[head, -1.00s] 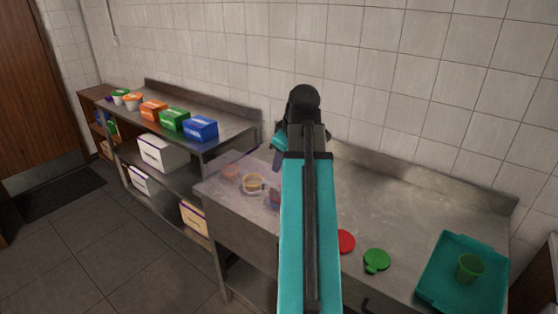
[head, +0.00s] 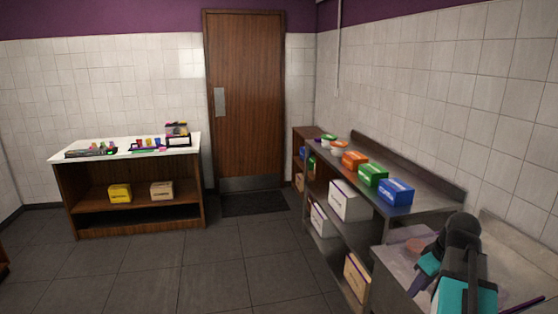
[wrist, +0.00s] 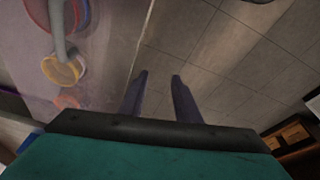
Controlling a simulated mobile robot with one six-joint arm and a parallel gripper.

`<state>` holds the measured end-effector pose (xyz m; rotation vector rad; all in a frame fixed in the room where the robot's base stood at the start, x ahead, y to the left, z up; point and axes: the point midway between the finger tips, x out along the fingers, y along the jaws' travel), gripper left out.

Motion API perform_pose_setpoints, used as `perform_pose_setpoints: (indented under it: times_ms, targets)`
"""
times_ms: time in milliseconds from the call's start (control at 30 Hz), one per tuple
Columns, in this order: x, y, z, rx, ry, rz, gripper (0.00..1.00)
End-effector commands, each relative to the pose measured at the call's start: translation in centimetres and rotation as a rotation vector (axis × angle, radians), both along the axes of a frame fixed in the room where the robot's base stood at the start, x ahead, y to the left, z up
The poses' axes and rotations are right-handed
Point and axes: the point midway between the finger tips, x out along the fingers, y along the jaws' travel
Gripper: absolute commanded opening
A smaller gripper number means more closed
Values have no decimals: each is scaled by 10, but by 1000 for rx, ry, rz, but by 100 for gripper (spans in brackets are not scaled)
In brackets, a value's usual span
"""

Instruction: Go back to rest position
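My arm shows at the lower right of the head view, over the steel counter (head: 510,262). My gripper (wrist: 159,82) shows in the wrist view with its two dark fingers apart and nothing between them. Below the fingers are the counter's edge and the tiled floor. In the head view, my arm hides part of that area.
A steel shelf unit carries an orange box (head: 355,160), a green box (head: 372,175) and a blue box (head: 396,191). A wooden door (head: 245,95) is at the back. A white-topped table (head: 185,141) stands at the left. The floor (head: 240,262) between is clear.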

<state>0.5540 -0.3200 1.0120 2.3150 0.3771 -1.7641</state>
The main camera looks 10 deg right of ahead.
Motion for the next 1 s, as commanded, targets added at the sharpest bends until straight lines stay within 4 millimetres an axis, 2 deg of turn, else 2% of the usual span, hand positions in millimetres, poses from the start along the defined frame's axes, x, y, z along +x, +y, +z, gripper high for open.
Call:
perform_pose_setpoints:
  times_ms: [33,100,467,767,1000]
  targets:
    - [3,12,-16,14,21,21,29]
    - [7,27,-35,30,46,44,29]
    - [10,99,-128,93,175,145,29]
    - [-4,157,-201,127,288,199,29]
    - [-26,201,-257,142,380,226,29]
